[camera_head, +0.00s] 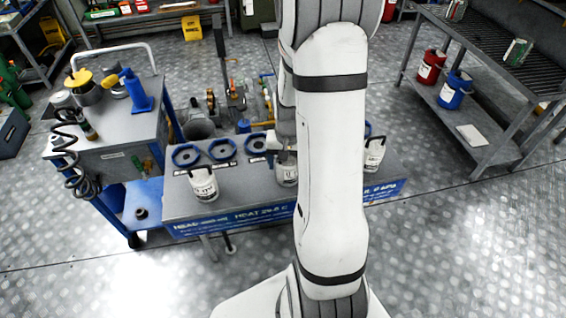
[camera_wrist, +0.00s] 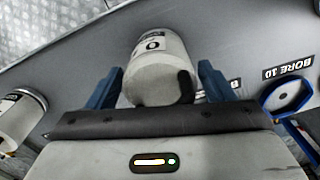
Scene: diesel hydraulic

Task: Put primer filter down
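Several white canisters with black-and-white labels are in view; which one is the primer filter I cannot tell. One canister (camera_wrist: 158,72) lies between the two blue fingers of my gripper (camera_wrist: 160,82) in the wrist view. The fingers stand close along both its sides; whether they press on it is not clear. In the head view this canister (camera_head: 287,172) is at the middle of the grey bench (camera_head: 240,202), partly hidden by my arm. Its underside is hidden, so contact with the bench is unclear. My gripper is mostly hidden in the head view.
A second canister (camera_head: 203,184) stands on the bench's left, a third (camera_head: 374,155) on its right. Blue rings (camera_head: 222,149) line the back edge. A tool cart (camera_head: 115,125) stands at left. A grated rack (camera_head: 490,50) with red and blue cans is at right.

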